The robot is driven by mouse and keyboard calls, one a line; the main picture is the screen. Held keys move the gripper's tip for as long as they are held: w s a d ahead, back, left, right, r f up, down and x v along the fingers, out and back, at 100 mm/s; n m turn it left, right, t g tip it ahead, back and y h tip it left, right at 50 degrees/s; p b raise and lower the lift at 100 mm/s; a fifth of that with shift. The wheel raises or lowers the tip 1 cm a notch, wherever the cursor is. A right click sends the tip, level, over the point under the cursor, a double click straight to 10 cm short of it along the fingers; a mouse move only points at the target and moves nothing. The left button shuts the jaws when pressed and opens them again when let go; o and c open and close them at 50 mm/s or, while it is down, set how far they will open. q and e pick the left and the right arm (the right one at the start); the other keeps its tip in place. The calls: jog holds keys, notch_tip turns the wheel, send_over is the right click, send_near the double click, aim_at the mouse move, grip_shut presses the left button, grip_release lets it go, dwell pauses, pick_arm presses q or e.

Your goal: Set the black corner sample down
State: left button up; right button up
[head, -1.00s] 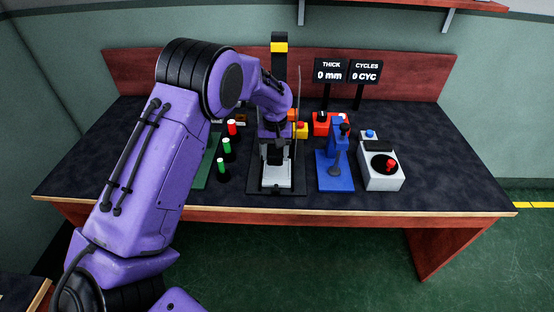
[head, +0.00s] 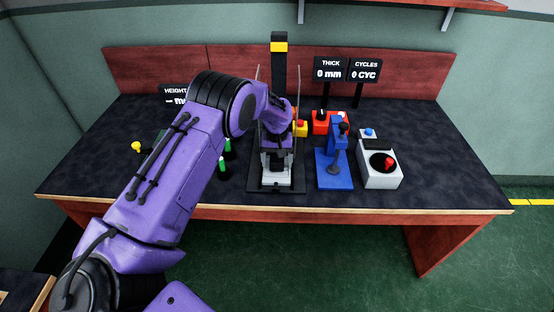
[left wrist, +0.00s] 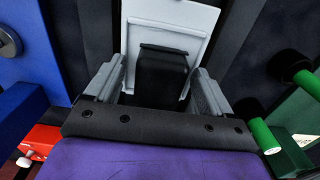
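The black corner sample (left wrist: 162,75) shows in the left wrist view as a dark block with a lip at its top, over a pale grey plate (left wrist: 185,20). In the head view the sample is small and dark, low at the front of the upright black stand (head: 278,65). My left gripper (left wrist: 160,78) has its two grey fingers on either side of the sample; a narrow pale strip shows between the left finger and the block, so it looks open around it. Whether the sample's underside touches the plate is hidden. My right gripper is not in view.
Right of the stand are a blue lever fixture (head: 333,168) and a grey box with a red-handled knob (head: 380,180). A red box (head: 322,122) stands behind. Green-topped posts (head: 223,165) stand close at the left. The table's right side is clear.

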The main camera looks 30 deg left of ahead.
pick_arm(q)
jog(key=shift+r, duration=0.1)
notch_tip(320, 180, up, 12)
jog(key=b, duration=0.1)
jog(key=shift+r, duration=0.15)
